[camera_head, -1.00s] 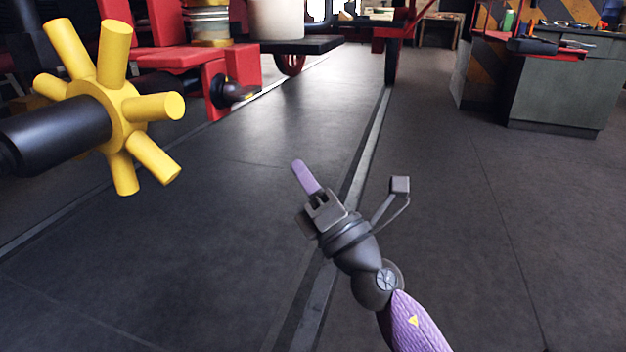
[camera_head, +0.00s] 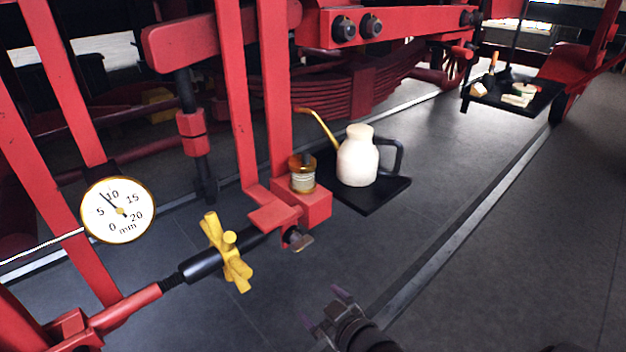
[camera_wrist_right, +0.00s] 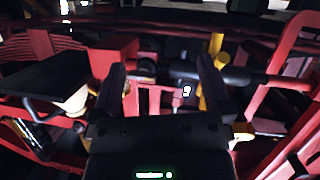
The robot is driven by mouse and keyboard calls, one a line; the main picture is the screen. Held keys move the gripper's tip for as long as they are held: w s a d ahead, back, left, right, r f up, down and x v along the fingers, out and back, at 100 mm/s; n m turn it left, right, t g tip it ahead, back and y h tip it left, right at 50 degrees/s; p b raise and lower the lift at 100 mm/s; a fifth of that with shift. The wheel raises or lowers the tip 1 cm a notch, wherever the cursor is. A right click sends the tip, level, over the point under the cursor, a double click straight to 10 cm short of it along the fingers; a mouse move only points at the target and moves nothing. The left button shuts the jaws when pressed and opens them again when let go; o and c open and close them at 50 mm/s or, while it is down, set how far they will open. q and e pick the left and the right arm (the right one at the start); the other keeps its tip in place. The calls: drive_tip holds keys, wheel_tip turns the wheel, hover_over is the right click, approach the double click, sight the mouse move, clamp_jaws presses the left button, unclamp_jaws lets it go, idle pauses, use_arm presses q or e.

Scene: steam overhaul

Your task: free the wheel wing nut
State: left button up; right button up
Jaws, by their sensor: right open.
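The handwheel is on a black rod and also shows in the right wrist view (camera_wrist_right: 216,44). My right gripper (camera_head: 322,306) is low in the head view, below and right of the nut and apart from it. In the right wrist view its two dark fingers (camera_wrist_right: 161,85) are spread with nothing held between them. The nut cannot be made out clearly there. My left gripper is in neither view.
A round dial gauge (camera_head: 118,210) is at the left. A brass-topped glass cup (camera_head: 302,174) stands on the red block. A cream oil can (camera_head: 357,160) stands on a black shelf (camera_head: 375,199) behind. A farther black tray (camera_head: 513,92) holds small items. The floor at right is clear.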

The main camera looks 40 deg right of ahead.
sight(306, 246)
drive_tip(key=w+d+r+t+y, duration=0.2)
drive_tip(key=d+r+t+y, duration=0.15)
drive_tip(key=r, duration=0.25)
drive_tip(key=shift+h, duration=0.45)
drive_tip(key=w+b, duration=0.1)
drive_tip(key=w, duration=0.3)
drive_tip(key=w+b, duration=0.1)
drive_tip(key=w, duration=0.3)
drive_tip(key=shift+w+a+f+b, duration=0.1)
drive_tip(key=shift+f+b, duration=0.1)
drive_tip(key=shift+b, duration=0.2)
drive_tip(key=shift+w+r, duration=0.1)
drive_tip(key=shift+w, duration=0.3)
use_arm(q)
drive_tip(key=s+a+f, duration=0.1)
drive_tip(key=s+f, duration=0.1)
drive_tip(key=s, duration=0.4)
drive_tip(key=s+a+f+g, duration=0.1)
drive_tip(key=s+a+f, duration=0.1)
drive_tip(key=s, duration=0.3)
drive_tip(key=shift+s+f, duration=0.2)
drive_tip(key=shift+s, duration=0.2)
